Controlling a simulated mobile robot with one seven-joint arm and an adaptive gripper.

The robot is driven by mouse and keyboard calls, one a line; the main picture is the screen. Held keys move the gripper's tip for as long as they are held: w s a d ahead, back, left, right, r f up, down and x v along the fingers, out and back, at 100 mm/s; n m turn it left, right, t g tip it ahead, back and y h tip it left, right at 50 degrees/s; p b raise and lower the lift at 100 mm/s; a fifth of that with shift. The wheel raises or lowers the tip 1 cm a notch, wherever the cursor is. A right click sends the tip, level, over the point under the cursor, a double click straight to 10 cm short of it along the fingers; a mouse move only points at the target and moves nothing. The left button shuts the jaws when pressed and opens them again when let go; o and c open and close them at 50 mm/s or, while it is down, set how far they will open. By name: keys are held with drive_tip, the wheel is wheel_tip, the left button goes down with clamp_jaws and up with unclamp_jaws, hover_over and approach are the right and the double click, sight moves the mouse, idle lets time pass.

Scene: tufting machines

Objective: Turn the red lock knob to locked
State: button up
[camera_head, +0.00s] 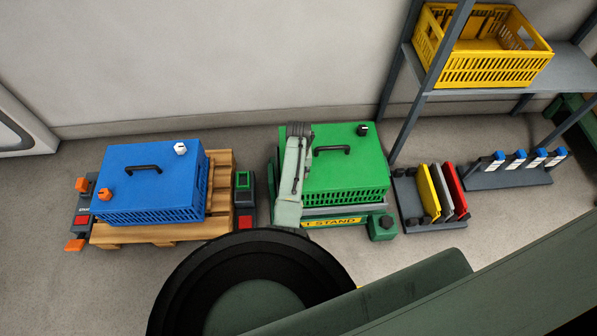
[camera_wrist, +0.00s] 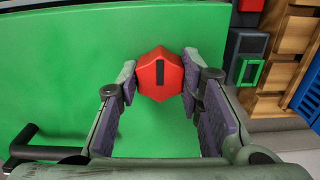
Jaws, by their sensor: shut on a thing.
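The red lock knob (camera_wrist: 160,74) shows in the wrist view on a flat green surface, with a dark bar mark running up and down its face. My gripper (camera_wrist: 160,78) has one finger on each side of the knob, and its fingertips are closed against the knob's sides. In the head view the green box (camera_head: 345,165) stands in the middle of the scene, and my arm hangs over its left end. The knob is hidden there behind my arm.
A black handle (camera_head: 331,150) and a black knob (camera_head: 362,130) sit on the green lid. A blue box (camera_head: 150,180) on a wooden pallet (camera_head: 222,190) stands to the left. A rack with coloured panels (camera_head: 430,195) and a shelf with a yellow crate (camera_head: 490,70) are to the right.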

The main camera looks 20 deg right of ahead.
drive_tip(key=shift+n, duration=0.3)
drive_tip(key=o, duration=1.2)
drive_tip(key=shift+c, duration=0.2)
wheel_tip(320, 180, up, 12)
idle(0.4)
